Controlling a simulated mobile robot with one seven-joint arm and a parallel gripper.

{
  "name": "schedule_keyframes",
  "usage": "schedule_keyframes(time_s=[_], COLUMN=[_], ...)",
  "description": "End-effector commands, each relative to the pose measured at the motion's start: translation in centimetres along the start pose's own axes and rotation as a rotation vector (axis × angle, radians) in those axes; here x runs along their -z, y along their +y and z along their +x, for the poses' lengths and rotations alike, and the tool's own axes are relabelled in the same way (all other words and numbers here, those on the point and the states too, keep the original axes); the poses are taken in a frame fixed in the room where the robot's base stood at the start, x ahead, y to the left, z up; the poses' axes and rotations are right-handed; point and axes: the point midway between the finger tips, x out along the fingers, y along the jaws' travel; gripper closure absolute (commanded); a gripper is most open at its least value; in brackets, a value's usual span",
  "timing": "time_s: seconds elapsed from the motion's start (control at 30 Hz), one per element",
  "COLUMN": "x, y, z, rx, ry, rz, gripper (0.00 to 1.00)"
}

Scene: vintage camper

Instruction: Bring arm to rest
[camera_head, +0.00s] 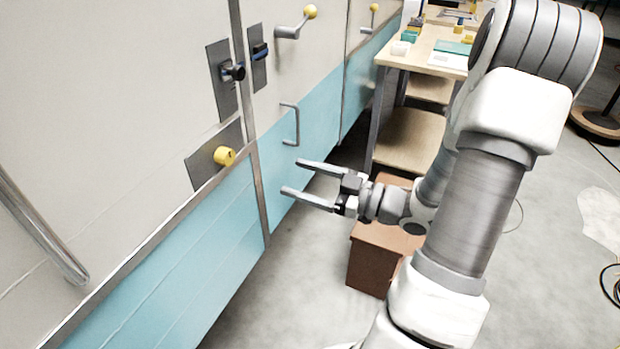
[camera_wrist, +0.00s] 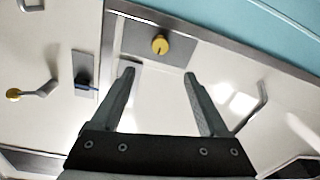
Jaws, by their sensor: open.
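My gripper (camera_head: 292,177) is open and empty in the head view, its two grey fingers pointing left toward the camper's side. It is apart from the wall, with a grey handle (camera_head: 296,125) just beyond the upper finger. In the wrist view my gripper (camera_wrist: 159,85) shows both fingers spread with nothing between them. My arm extends from the lower middle up to the upper right and bends back down to the gripper.
The camper wall (camera_head: 130,90) fills the left, with a yellow knob (camera_head: 224,156), a black latch (camera_head: 232,71) and a yellow-tipped crank (camera_head: 297,24). A brown box (camera_head: 370,262) stands on the floor under my gripper. A wooden workbench (camera_head: 428,44) stands behind. Floor at lower left centre is clear.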

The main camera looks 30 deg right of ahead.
Motion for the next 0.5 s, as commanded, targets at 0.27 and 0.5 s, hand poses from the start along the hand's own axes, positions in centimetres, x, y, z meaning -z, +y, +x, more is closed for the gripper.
schedule_keyframes(time_s=[0.27, 0.5], x=[0.0, 0.0], y=[0.0, 0.0], z=[-1.7, -1.7], rx=[0.000, 0.000], ry=[0.000, 0.000], rz=[0.000, 0.000], gripper=[0.22, 0.22])
